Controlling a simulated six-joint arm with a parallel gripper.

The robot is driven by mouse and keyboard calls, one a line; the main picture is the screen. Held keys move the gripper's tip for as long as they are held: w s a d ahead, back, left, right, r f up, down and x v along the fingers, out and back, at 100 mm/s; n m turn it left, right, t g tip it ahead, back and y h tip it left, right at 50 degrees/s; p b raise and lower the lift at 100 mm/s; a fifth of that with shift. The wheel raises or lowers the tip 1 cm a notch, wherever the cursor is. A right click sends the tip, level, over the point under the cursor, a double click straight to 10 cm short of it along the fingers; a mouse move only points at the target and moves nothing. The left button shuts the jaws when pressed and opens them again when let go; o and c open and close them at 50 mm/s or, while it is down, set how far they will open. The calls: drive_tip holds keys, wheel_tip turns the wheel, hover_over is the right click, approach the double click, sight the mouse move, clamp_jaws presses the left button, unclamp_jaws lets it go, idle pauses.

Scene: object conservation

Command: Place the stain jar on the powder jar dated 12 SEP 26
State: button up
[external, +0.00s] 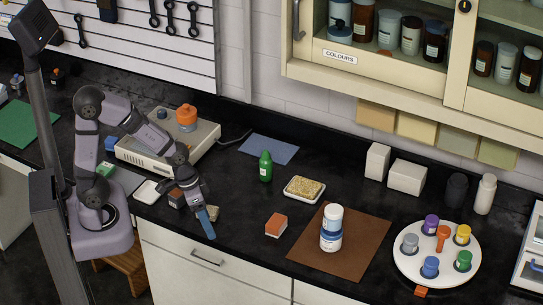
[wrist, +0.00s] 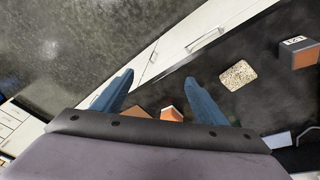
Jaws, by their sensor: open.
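Two pale jars stand one on top of the other on a brown mat (external: 363,240) in the external view. The upper jar (external: 333,217) is white with a label, and the lower jar (external: 330,241) has a blue band and a white label. Both look upright. Their label text is too small to read, so I cannot tell which is the stain jar or which is dated 12 SEP 26. My gripper (external: 208,222) is at the counter's front edge, well left of the jars. Its blue fingers are apart and empty in the wrist view (wrist: 158,95).
An orange block (external: 276,225) lies between my gripper and the mat. A sponge dish (external: 304,188) and green bottle (external: 265,166) stand behind. A round white tray (external: 408,264) with several coloured containers is at right. A cabinet (external: 370,66) overhangs the back.

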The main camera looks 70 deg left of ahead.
drive_tip(key=s+a+g+y, duration=0.1)
drive_tip(key=s+a, duration=0.4)
drive_tip(key=s, duration=0.5)
drive_tip(key=shift+f+g, duration=0.15)
drive_tip(key=shift+g, duration=0.75)
